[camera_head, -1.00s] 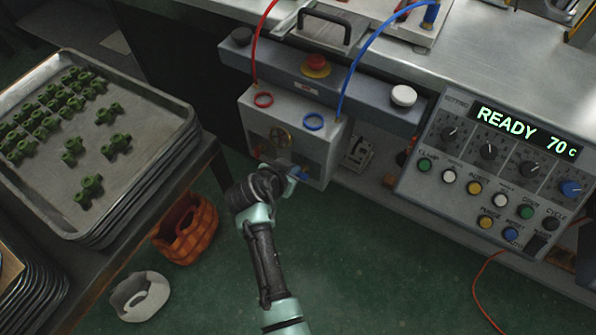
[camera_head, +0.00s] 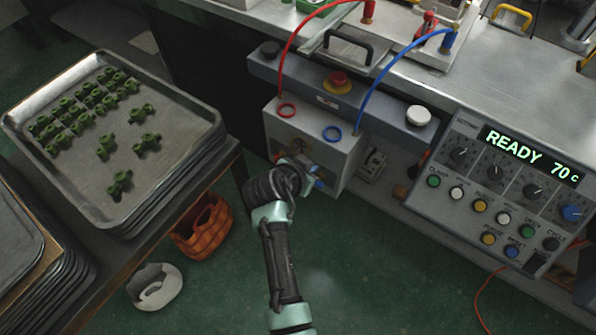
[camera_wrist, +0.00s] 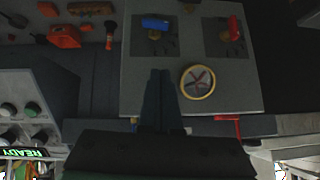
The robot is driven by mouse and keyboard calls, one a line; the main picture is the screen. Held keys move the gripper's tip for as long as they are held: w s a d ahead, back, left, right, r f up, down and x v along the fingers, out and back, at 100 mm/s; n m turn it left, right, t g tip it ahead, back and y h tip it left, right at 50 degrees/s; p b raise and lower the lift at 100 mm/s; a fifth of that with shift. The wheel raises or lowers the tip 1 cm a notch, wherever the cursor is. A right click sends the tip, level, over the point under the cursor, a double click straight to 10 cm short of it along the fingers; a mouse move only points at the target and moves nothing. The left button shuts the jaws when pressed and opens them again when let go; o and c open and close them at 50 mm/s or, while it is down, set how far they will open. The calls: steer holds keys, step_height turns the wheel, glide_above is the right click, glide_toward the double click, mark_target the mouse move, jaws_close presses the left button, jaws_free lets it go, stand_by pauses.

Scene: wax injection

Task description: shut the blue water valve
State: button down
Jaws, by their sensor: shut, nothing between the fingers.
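The blue valve handle (camera_wrist: 155,23) shows at the top of the wrist view, lying crosswise over a brass fitting on the grey box's face. In the head view the blue handle (camera_head: 319,183) is small and partly hidden by my gripper. My gripper (camera_wrist: 160,72) is shut and empty, its fingers side by side. In the wrist view the fingertips lie below the blue handle in the picture, with a visible gap. A red valve handle (camera_wrist: 233,28) stands lengthwise to its right, and a brass-rimmed handwheel (camera_wrist: 198,82) is right of the fingers.
The grey box (camera_head: 340,160) hangs under the bench front, with red and blue hoses at its top. The control panel (camera_head: 468,135) reading READY 70 C is right. A tray (camera_head: 75,190) with green parts stands left. An orange basket (camera_head: 203,228) is on the floor.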

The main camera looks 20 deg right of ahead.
steer(key=p+v, duration=0.1)
steer(key=v, duration=0.7)
steer(key=shift+s, duration=0.3)
steer(key=shift+d+f, duration=0.1)
